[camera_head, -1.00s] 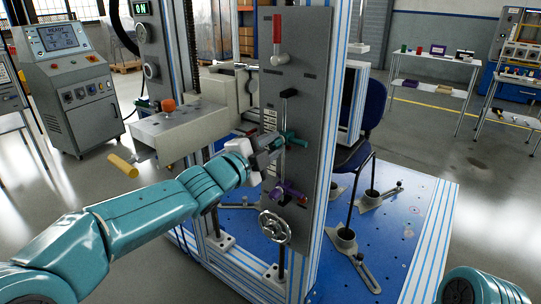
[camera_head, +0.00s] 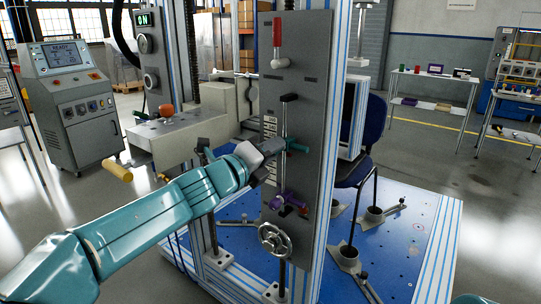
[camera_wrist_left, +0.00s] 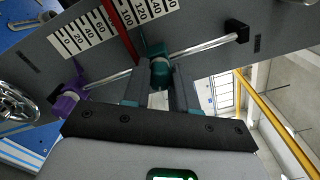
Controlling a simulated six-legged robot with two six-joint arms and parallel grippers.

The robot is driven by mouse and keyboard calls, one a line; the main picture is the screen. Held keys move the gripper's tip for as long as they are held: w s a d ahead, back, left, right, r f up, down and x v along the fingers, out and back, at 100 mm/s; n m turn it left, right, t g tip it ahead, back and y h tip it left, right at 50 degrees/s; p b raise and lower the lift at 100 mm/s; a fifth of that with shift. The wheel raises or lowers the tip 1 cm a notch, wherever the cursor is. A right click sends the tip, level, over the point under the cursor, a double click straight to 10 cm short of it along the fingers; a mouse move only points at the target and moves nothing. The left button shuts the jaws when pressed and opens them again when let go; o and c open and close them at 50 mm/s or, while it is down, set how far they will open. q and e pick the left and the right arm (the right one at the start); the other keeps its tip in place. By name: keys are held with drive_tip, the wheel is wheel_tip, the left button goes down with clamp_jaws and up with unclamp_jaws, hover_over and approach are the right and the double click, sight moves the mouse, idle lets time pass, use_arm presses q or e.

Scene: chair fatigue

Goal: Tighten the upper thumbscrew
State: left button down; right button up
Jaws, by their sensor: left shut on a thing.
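The upper thumbscrew is part of a teal clamp (camera_head: 299,147) on a vertical rod of the grey panel (camera_head: 307,100). In the left wrist view, the teal clamp (camera_wrist_left: 156,52) sits on the shiny rod, with its screw end between my fingers. My left gripper (camera_head: 277,147) is shut on this thumbscrew, and its fingers also show in the wrist view (camera_wrist_left: 158,85). The fingers and wrist hide part of the screw. A purple lower clamp (camera_head: 290,201) sits further down the rod and is clear of my gripper. My right gripper is out of view.
A red-handled lever (camera_head: 277,40) stands above the rod, and a handwheel (camera_head: 274,240) is below. A numbered scale (camera_wrist_left: 115,25) with a red strip runs beside the rod. A blue chair (camera_head: 372,130) stands behind the frame on a blue base plate (camera_head: 400,225).

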use_arm(q)
drive_tip(key=shift+f+m, duration=0.1)
drive_tip(key=shift+m, duration=0.7)
drive_tip(key=c, duration=0.9)
unclamp_jaws()
drive_tip(key=shift+s+b, duration=0.1)
drive_tip(key=shift+b, duration=0.2)
drive_tip(key=b+v, duration=0.1)
drive_tip(key=v, duration=1.5)
drive_tip(key=shift+s, duration=0.1)
